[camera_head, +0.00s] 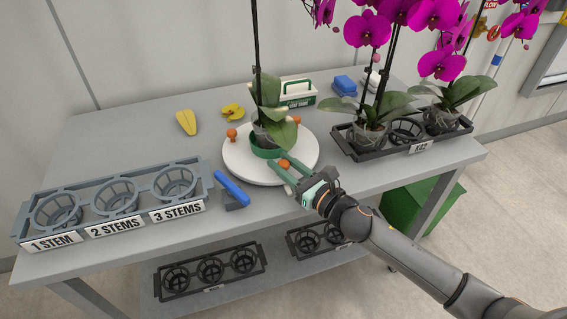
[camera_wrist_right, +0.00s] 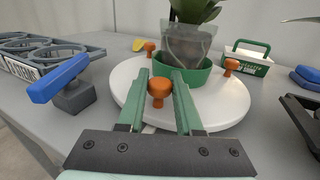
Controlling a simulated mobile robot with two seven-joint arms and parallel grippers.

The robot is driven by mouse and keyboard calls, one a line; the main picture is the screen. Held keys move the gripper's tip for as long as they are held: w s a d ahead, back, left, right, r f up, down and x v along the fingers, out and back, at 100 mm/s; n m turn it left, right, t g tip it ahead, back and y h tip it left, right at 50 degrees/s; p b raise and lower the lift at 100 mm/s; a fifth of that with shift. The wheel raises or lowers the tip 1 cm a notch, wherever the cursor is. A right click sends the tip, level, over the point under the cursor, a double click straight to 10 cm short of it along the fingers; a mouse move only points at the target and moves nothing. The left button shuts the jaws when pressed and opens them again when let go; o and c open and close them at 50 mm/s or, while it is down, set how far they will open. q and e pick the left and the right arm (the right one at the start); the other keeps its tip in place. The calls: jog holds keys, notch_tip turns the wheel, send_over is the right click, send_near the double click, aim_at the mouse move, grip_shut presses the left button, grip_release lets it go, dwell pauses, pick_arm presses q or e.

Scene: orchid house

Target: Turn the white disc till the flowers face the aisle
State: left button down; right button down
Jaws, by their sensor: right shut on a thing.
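The white disc (camera_head: 243,163) lies on the grey bench and carries a green ring holder (camera_head: 262,151) with a potted orchid in a clear pot (camera_head: 266,138). The orchid's flowers are mostly out of the top of the head view. Orange knobs stand around the disc's rim, one at its left (camera_head: 232,133). My right gripper (camera_head: 281,169) is shut on the near orange knob (camera_wrist_right: 159,88), which shows between its green fingers in the right wrist view. The disc also shows in the right wrist view (camera_wrist_right: 228,107). My left gripper is not in view.
A blue-handled lever (camera_head: 232,188) stands left of the disc. A grey rack (camera_head: 110,203) labelled by stems is at the left. A black tray (camera_head: 440,137) with magenta orchids is at the right. A green-and-white box (camera_head: 298,94) and yellow items (camera_head: 187,122) lie behind.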

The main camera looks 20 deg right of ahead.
aim_at(266, 175)
jog(key=shift+a, duration=0.1)
jog(key=shift+a+m+t+h, duration=0.3)
jog(key=shift+a+m+h, duration=0.2)
jog(key=shift+h, duration=0.1)
jog(key=shift+a+m+t+h, duration=0.3)
jog(key=shift+a+m+h, duration=0.4)
jog(key=shift+h, duration=0.5)
jog(key=shift+w+a+m+h+b, duration=0.2)
jog(key=shift+a+m+h, duration=0.3)
jog(key=shift+h, duration=0.35)
jog(key=shift+w+a+m+h+b, duration=0.15)
jog(key=shift+a+m+h, duration=0.15)
jog(key=shift+m+h, duration=0.45)
jog(key=c, duration=0.6)
grip_release()
